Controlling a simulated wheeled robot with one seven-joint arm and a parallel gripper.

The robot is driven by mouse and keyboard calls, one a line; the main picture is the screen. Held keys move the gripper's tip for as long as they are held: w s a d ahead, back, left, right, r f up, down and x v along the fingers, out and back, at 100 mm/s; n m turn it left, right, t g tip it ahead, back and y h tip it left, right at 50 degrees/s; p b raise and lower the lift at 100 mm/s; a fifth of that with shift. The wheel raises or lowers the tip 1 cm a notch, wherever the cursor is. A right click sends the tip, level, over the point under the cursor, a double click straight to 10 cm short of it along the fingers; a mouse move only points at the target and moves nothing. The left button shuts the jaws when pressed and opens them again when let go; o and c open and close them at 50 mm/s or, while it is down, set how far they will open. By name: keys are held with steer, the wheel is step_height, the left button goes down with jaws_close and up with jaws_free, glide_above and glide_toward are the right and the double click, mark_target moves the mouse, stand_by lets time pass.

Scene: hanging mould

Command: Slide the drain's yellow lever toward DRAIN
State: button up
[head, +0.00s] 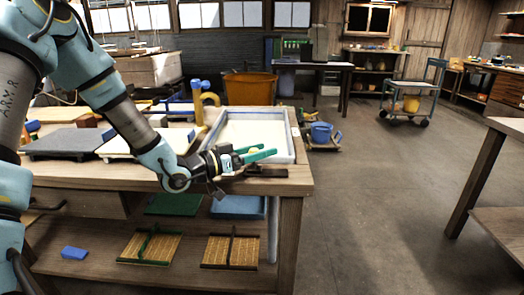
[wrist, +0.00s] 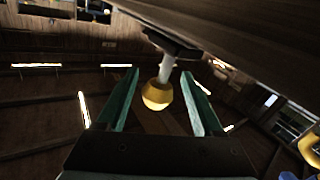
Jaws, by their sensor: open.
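The yellow lever knob (wrist: 157,95) is on a pale stem in the wrist view. The stem comes from a dark mount (wrist: 171,43) beside the wooden table edge. My gripper (wrist: 162,78) is open, with one green finger on each side of the knob and a visible gap to both. In the head view my gripper (head: 262,154) is at the front edge of the workbench, in front of the white-filled tray (head: 293,147). The lever is not clear in the head view. No DRAIN marking is readable.
A dark flat piece (head: 266,172) lies at the bench's front edge, just below my gripper. A yellow and blue fitting (head: 205,98) stands at the tray's back left. Boards lie on the bench to the left.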

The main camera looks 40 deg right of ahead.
steer(key=a, duration=0.6)
steer(key=w+a, duration=0.1)
steer(key=a, duration=0.3)
steer(key=shift+a+b, duration=0.1)
steer(key=shift+b, duration=0.25)
